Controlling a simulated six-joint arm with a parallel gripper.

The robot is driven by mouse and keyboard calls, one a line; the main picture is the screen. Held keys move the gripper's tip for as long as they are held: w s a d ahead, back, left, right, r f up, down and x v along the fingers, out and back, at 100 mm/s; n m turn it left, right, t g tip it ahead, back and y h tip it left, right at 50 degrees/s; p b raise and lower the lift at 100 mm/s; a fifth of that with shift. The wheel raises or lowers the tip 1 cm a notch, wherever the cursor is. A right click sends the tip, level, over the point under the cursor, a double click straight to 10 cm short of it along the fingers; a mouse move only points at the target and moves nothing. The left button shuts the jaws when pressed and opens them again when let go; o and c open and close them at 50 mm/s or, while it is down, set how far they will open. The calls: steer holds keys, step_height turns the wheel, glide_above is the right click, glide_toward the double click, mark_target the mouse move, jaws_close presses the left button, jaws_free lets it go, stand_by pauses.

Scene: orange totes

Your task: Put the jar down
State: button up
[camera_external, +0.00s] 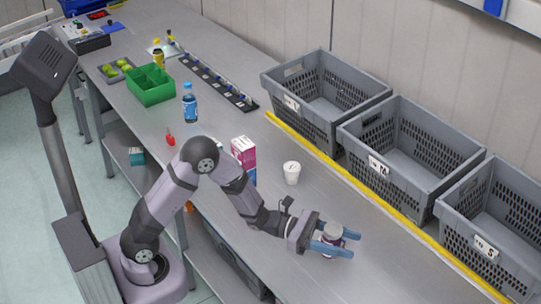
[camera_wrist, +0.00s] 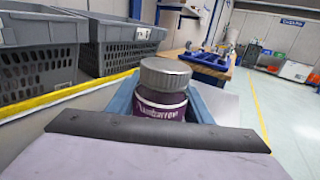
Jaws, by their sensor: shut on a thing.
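The jar has a silver-grey lid and a dark purple label with white lettering. It is upright between the blue fingers of my gripper (camera_external: 336,241) at the right front of the grey bench in the external view. The jar (camera_external: 331,233) is partly hidden by the fingers there. In the wrist view the jar (camera_wrist: 165,88) stands in the middle, its lower part hidden behind the gripper body. My gripper is shut on the jar. I cannot tell whether the jar's base touches the bench (camera_external: 285,235).
Grey crates (camera_external: 318,112), (camera_external: 400,165) and (camera_external: 487,236) line the back behind a yellow strip (camera_external: 330,158). A white cup (camera_external: 292,174), pink-and-white boxes (camera_external: 244,150), a blue bottle (camera_external: 190,108) and a green divided bin (camera_external: 150,92) stand further left. The bench around the jar is clear.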

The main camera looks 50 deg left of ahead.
steer(key=shift+f+p, duration=0.35)
steer(key=shift+f, duration=2.4)
steer(key=shift+f, duration=0.1)
steer(key=shift+f, duration=1.95)
steer(key=shift+f, duration=0.15)
steer(key=o, duration=1.3)
